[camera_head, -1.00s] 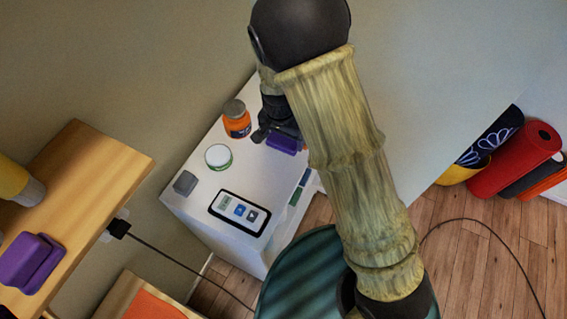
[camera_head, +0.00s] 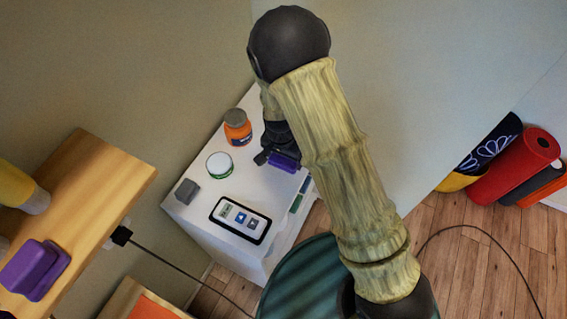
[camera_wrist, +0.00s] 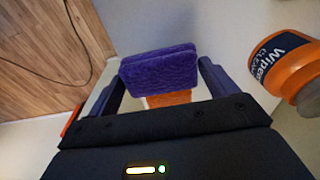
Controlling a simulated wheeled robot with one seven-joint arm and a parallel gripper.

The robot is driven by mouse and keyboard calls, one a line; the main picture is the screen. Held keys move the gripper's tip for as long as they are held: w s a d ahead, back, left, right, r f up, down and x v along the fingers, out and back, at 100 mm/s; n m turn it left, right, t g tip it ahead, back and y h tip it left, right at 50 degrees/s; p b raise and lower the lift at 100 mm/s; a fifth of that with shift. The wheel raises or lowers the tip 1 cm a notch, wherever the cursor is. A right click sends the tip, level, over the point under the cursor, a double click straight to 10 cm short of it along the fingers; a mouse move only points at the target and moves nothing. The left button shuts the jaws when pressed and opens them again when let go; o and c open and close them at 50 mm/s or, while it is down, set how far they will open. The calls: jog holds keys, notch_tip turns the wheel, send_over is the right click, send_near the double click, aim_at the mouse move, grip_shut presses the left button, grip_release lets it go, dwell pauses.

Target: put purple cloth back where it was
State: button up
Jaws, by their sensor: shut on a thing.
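The purple cloth (camera_head: 284,162) is a small, folded, fuzzy pad. In the wrist view the cloth (camera_wrist: 158,68) sits between the two dark fingers, and my gripper (camera_wrist: 160,78) is shut on it. In the head view my gripper (camera_head: 274,157) is over the far right part of the white cabinet top (camera_head: 252,182), near its right edge. I cannot tell whether the cloth touches the top or hangs just above it. An orange patch shows just below the cloth in the wrist view; I cannot tell what it is.
An orange wipes bottle (camera_head: 237,128) stands close by, left of my gripper. A white-green jar (camera_head: 219,165), a grey box (camera_head: 187,191) and a white device with a black border (camera_head: 240,220) are on the top. A wooden shelf (camera_head: 105,175) holds a purple block (camera_head: 35,268).

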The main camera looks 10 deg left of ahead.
aim_at(283, 160)
jog(key=shift+f+p, duration=0.4)
jog(key=shift+f, duration=1.65)
jog(key=shift+f, duration=0.15)
jog(key=o, duration=0.9)
jog(key=shift+o, duration=0.2)
jog(key=r, duration=0.4)
jog(key=r+b, duration=0.1)
jog(key=r, duration=0.3)
jog(key=s+r+b, duration=0.1)
jog(key=r, duration=0.3)
jog(key=shift+s+a+r, duration=0.1)
jog(key=shift+a+r, duration=0.05)
jog(key=shift+a, duration=0.05)
